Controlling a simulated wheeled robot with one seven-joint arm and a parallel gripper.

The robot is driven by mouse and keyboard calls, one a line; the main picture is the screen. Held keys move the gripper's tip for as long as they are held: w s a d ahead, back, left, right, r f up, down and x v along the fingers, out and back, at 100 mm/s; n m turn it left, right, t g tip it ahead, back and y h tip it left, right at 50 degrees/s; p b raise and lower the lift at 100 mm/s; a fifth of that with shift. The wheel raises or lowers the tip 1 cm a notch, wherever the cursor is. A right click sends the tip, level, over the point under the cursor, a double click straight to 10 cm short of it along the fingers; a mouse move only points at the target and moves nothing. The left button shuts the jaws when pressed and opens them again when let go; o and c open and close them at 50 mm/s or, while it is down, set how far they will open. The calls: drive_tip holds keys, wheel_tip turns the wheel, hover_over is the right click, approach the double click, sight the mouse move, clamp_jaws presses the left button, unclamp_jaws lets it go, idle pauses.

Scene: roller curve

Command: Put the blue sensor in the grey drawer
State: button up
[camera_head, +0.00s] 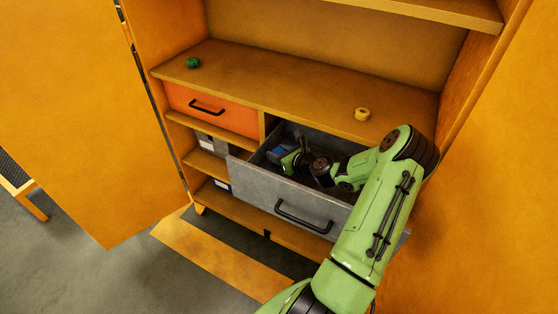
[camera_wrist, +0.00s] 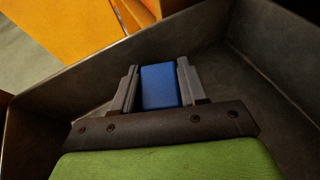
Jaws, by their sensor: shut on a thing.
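The blue sensor (camera_wrist: 160,86) is a blue block between the two fingers of my gripper (camera_wrist: 158,88) in the wrist view. The fingers are shut on it. In the head view my gripper (camera_head: 290,157) reaches down inside the open grey drawer, and the sensor (camera_head: 279,151) shows at its tip near the drawer's left end. The grey drawer (camera_head: 270,194) is pulled out, with a black handle on its front. Dark drawer walls surround the gripper in the wrist view (camera_wrist: 270,50). I cannot tell whether the sensor touches the drawer floor.
An orange drawer (camera_head: 210,108) is shut at the upper left. The shelf (camera_head: 280,88) above holds a green object (camera_head: 193,63) and a yellow ring-like object (camera_head: 362,114). Grey bins (camera_head: 215,145) stand on the lower left shelves. Open orange cabinet doors flank both sides.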

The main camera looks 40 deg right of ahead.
sight(293, 178)
wheel_tip(293, 178, down, 2)
drive_tip(key=shift+f, duration=0.1)
drive_tip(key=o, duration=1.1)
drive_tip(key=shift+c, duration=0.2)
drive_tip(key=shift+s+r, duration=0.25)
drive_tip(key=p+v, duration=0.1)
drive_tip(key=v, duration=0.6)
